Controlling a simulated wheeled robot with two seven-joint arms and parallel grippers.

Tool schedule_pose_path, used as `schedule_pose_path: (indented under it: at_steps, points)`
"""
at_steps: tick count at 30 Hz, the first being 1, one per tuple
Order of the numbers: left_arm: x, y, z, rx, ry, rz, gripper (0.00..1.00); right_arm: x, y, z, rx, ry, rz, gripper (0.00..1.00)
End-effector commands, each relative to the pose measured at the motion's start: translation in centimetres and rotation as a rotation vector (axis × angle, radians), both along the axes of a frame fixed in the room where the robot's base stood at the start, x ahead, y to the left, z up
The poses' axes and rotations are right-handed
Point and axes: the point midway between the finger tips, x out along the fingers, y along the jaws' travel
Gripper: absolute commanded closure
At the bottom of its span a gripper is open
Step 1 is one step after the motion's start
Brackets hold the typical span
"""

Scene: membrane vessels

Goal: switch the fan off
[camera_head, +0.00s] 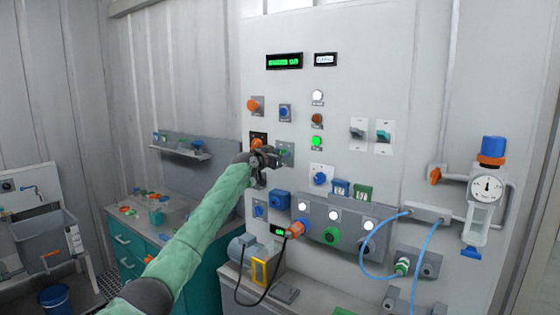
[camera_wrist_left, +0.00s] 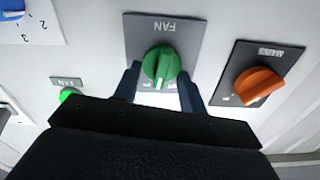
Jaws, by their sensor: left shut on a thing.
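The fan switch is a green rotary knob (camera_wrist_left: 160,66) on a grey plate marked FAN (camera_wrist_left: 186,32), which appears upside down in the left wrist view. A white mark shows on the knob's lower edge there. My left gripper (camera_wrist_left: 160,80) has a finger on each side of the knob and is shut on it. A small green lamp marked FAN (camera_wrist_left: 68,96) is lit. My right gripper is not in view.
An orange MAINS knob (camera_wrist_left: 258,84) sits close beside the fan plate. A blue selector knob (camera_head: 319,179) and other switches surround it on the white panel (camera_head: 375,70). Below are a grey lamp box (camera_head: 318,208) and a pump (camera_head: 243,248) with a cable.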

Motion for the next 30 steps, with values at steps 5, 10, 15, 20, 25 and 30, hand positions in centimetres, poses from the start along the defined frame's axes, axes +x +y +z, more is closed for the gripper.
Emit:
schedule_pose_path:
  at_steps: [5, 10, 15, 20, 25, 30]
  points:
    - [0.1, 0.0, -0.1, -0.138, 0.098, -0.002, 0.81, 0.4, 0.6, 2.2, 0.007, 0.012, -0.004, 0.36]
    - [0.2, 0.2, 0.0, -0.263, 0.190, -0.001, 0.81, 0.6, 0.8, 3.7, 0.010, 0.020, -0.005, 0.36]
    - [0.3, 0.4, 0.0, -0.374, 0.271, 0.000, 0.81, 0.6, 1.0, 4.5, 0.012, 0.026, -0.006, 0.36]
    - [0.3, 0.5, 0.0, -0.459, 0.331, 0.000, 0.81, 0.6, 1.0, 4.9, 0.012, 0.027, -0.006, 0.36]
    - [0.4, 0.6, 0.0, -0.518, 0.375, 0.001, 0.81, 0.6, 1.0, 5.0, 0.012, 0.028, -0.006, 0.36]
    - [0.4, 0.7, 0.0, -0.552, 0.399, 0.001, 0.81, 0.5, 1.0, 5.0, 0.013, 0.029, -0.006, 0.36]
